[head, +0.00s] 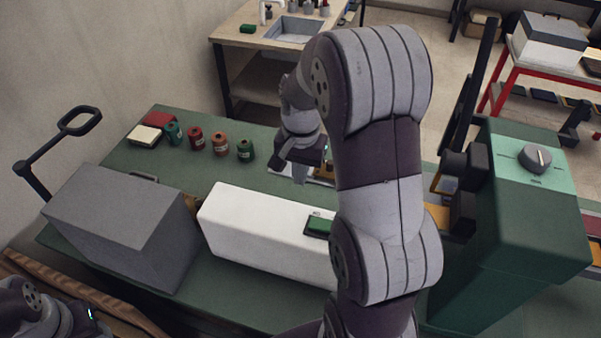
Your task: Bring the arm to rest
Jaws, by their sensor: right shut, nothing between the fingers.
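My right arm (380,165) rises from the bottom of the head view, bends at the top and reaches down over the far part of the green table (140,173). My right gripper (301,172) hangs above the table behind the white box, shut and empty. A small pale item with some orange-brown on it lies below and right of it, partly hidden by my arm. Part of my left arm (40,312) shows at the bottom left corner; its gripper is not in view.
A grey box (120,225), a long white box (255,232) and a green machine with a dial (515,240) stand along the near side. Several thread spools (220,144) and red and cream blocks (145,136) sit far left. A sink counter (255,62) stands behind.

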